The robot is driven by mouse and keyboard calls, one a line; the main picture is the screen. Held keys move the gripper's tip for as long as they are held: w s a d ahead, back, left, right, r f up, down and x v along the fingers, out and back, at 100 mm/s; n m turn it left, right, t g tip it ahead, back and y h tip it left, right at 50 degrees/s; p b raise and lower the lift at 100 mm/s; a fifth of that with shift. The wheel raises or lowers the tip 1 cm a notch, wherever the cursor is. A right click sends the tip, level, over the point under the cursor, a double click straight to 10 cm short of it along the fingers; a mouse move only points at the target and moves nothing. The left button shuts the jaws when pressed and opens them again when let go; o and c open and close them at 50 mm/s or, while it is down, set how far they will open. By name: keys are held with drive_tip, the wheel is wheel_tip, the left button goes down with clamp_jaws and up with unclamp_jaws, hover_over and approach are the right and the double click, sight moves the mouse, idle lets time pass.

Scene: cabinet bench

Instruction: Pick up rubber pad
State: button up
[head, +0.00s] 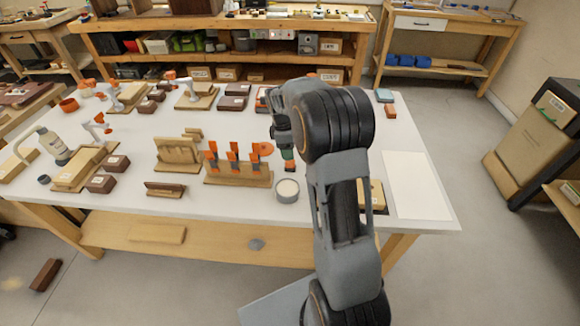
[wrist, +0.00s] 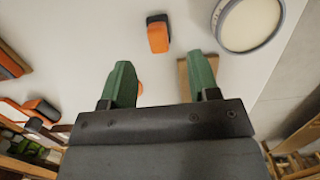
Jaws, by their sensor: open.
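No thing is clearly marked as the rubber pad, so I cannot tell for sure which it is. A small orange block with a black end (wrist: 157,34) lies on the white table in the wrist view, above the gap between my fingers. My gripper (wrist: 162,78) is open, with its green fingers apart and nothing held between them. A bit of orange (wrist: 140,88) shows beside the left finger, mostly hidden. In the head view my gripper (head: 288,155) is over the table behind a round tin, and my arm hides part of the table.
The round white-topped tin (head: 287,190) also shows in the wrist view (wrist: 250,22), close to the right finger. A wooden rack with orange-handled tools (head: 238,178) stands left of my gripper. A white sheet (head: 417,185) lies on the right. A brown-orange block (head: 390,111) sits near the back right.

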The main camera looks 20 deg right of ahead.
sight(290, 162)
drive_tip(key=shift+d+f, duration=0.15)
drive_tip(key=shift+f, duration=1.55)
drive_tip(key=shift+d+f, duration=0.15)
drive_tip(key=shift+f, duration=1.5)
drive_tip(key=shift+c, duration=0.2)
drive_tip(key=c, duration=0.8)
drive_tip(key=shift+c, duration=0.2)
drive_tip(key=shift+r, duration=0.1)
